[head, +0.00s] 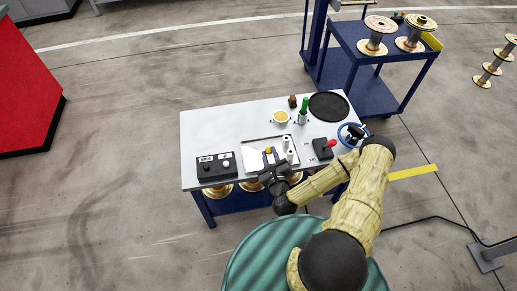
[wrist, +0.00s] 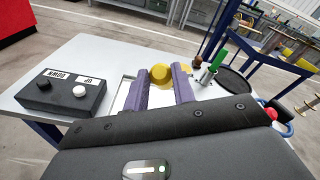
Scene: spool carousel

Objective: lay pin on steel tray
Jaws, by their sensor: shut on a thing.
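My gripper (head: 269,160) is over the front part of the white table, its purple fingers pointing away from me. In the wrist view the fingers (wrist: 163,88) are shut on a yellow-headed piece, which I take to be the pin (wrist: 159,74). The pin's yellow top (head: 268,150) also shows in the head view; the rest of it is hidden. The steel tray (head: 251,158) is a shallow, pale rectangle under and around the fingertips. Its left part (wrist: 122,98) shows in the wrist view. I cannot tell whether the pin touches the tray.
A black UP/DOWN button box (head: 216,167) stands left of the tray.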

